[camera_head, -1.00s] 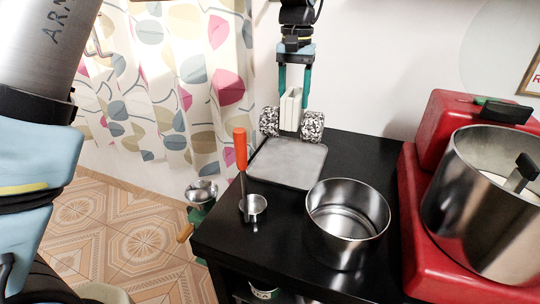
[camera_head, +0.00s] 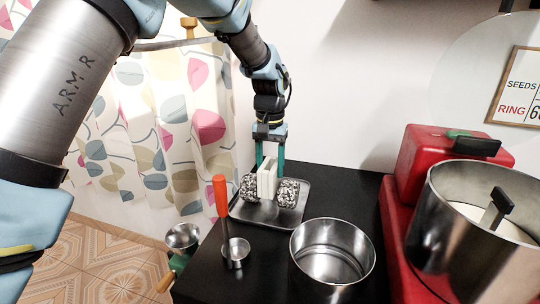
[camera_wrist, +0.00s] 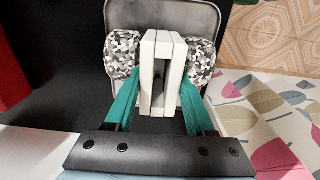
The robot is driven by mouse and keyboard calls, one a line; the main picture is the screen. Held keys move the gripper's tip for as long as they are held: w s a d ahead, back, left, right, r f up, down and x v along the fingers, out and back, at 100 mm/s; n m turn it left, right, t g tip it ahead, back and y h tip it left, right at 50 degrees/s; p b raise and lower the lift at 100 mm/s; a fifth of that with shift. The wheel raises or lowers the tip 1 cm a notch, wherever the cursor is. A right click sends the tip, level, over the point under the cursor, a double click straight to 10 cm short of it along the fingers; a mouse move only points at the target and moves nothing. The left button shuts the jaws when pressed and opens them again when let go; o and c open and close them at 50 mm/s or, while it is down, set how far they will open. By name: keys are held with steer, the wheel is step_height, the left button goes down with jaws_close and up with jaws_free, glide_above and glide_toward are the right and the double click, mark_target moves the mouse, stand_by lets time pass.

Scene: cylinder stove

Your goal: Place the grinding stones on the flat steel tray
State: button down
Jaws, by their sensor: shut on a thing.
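The grinding stones are two speckled black-and-white rollers, left (camera_head: 250,187) and right (camera_head: 288,192), joined by a white block (camera_head: 267,178) between them. My gripper (camera_head: 269,170), with teal fingers, is shut on the white block from above. The stones are over the flat steel tray (camera_head: 262,218), low and close to its surface; I cannot tell whether they touch it. In the wrist view the white block (camera_wrist: 161,60) is between the fingers, with a roller on either side and the tray (camera_wrist: 165,15) beneath.
A steel pot (camera_head: 332,255) stands right of the tray on the black table (camera_head: 375,185). An orange-handled ladle (camera_head: 221,197) stands in front of the tray. A red machine with a large steel drum (camera_head: 470,220) fills the right. A patterned curtain (camera_head: 150,120) hangs behind at left.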

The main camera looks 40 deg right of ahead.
steer(key=shift+f, duration=0.25)
steer(key=shift+c, duration=1.2)
jaws_free()
steer(key=shift+f, duration=0.2)
step_height(320, 180, up, 12)
steer(key=b, duration=0.1)
steer(key=shift+r+b, duration=0.15)
steer(key=shift+b, duration=0.25)
steer(key=shift+s, duration=0.1)
